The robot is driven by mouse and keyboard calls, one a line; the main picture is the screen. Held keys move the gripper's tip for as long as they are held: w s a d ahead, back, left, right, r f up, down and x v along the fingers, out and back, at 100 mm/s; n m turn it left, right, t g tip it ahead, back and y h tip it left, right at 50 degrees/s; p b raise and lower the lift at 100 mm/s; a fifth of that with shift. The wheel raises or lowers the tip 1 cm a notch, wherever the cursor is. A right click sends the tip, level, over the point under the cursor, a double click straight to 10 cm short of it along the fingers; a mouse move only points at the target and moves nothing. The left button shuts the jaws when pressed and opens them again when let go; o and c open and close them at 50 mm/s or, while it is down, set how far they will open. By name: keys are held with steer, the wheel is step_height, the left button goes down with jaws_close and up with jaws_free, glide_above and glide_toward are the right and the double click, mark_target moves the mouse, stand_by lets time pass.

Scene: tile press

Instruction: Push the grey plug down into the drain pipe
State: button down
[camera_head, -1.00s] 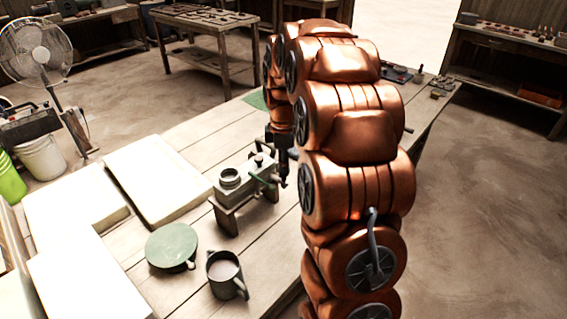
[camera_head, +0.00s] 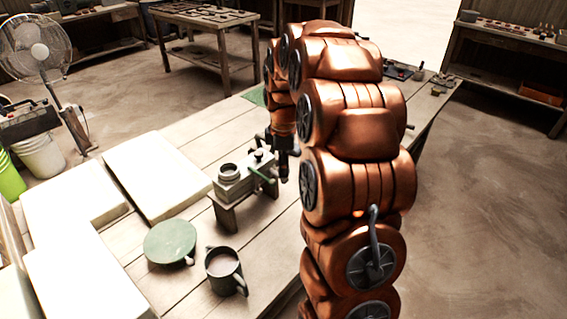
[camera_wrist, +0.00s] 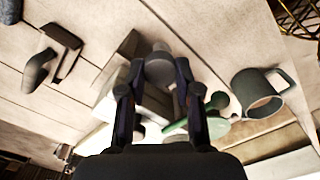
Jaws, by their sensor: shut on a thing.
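In the wrist view, the two dark fingers of my gripper (camera_wrist: 158,88) close on a rounded grey piece, seemingly the grey plug (camera_wrist: 160,68). In the head view, my gripper (camera_head: 283,172) hangs just right of a grey block fixture (camera_head: 235,184) on a small stand. The plug cannot be made out there. A round collar with an open top (camera_head: 229,172) stands on the fixture; I cannot tell whether it is the drain pipe. The fixture's pale block (camera_wrist: 110,97) shows partly behind my gripper in the wrist view, with green-handled hardware beside it.
A dark mug (camera_head: 224,272) and a round green plate (camera_head: 170,243) stand in front of the fixture. The mug (camera_wrist: 262,95) also shows right of my gripper in the wrist view. Pale slabs (camera_head: 155,175) lie left of the fixture on the plank table. Small tools lie at its far end.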

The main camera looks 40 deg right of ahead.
steer(key=c, duration=0.8)
jaws_free()
steer(key=shift+f, duration=0.1)
step_height(320, 180, up, 12)
stand_by(0.4)
steer(key=s+a+m+p, duration=0.2)
steer(key=s+a+m, duration=0.3)
steer(key=s+a, duration=0.8)
steer(key=s+a+f+m, duration=0.1)
steer(key=s+a+m, duration=0.1)
steer(key=s, duration=0.4)
steer(key=s+a+f+m+g+p, duration=0.1)
steer(key=s+a+m, duration=0.1)
steer(key=s, duration=0.4)
steer(key=s+a+f+m+p, duration=0.1)
steer(key=s+a+f+m, duration=0.1)
steer(key=s, duration=0.3)
steer(key=shift+s+a+m+g, duration=0.15)
steer(key=shift+s+a+g, duration=0.05)
steer(key=shift+a, duration=0.25)
steer(key=shift+s+a+m+g, duration=0.15)
steer(key=shift+s+a+g, duration=0.05)
steer(key=shift+a, duration=0.25)
